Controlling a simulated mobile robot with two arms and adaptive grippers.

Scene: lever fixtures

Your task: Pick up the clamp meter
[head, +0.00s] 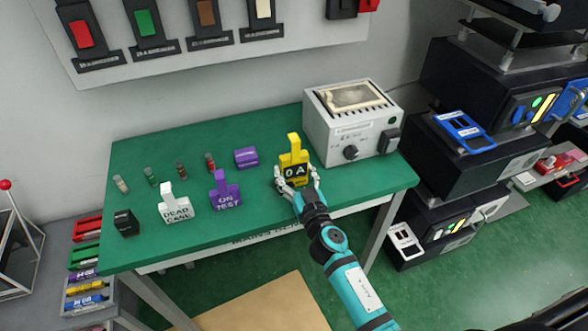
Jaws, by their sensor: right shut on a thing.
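The clamp meter (292,153) is a yellow upright device with a dark display reading "0 A". It is on the green table, in front of a grey box-shaped instrument. My right gripper (297,184) comes in from the lower right and is shut on the lower part of the clamp meter, with a finger on each side. Whether the meter's base still touches the table is hard to tell. My left gripper is not in view.
On the green table (140,165) stand a white "DEAD CASE" tag (174,207), a purple "ON TEST" tag (225,192), a purple block (246,157), a black block (126,222) and several small cylinders. The grey instrument (328,130) stands close behind the meter. Black cabinets (470,150) are at right.

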